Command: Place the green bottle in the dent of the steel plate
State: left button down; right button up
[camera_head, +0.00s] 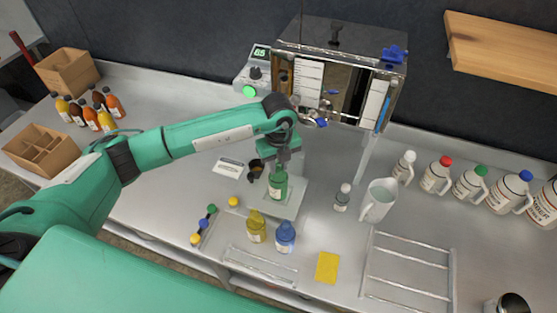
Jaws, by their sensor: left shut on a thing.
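The green bottle (277,186) is upright, with its neck in my left gripper (281,166), which comes down on it from above. The steel plate (295,203) lies on the counter below the evaporator's spout. The bottle is over or on the left part of the plate; I cannot tell whether its base touches. The bottle and gripper cover part of the plate, and its dent cannot be made out. My right gripper is not in view.
The evaporator box (340,62) stands behind the plate. A black cup-like part (256,168) is close left of the bottle. Yellow (257,228) and blue (285,236) bottles stand in front. A small white bottle (342,198) and a jug (379,200) stand right.

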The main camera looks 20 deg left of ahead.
pick_arm(q)
jog(key=shift+f, duration=0.2)
jog(key=c, duration=1.2)
grip_release()
jog(key=shift+c, duration=0.2)
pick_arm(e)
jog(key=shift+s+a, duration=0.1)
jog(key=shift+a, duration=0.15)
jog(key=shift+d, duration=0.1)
pick_arm(q)
jog(key=shift+r, duration=0.1)
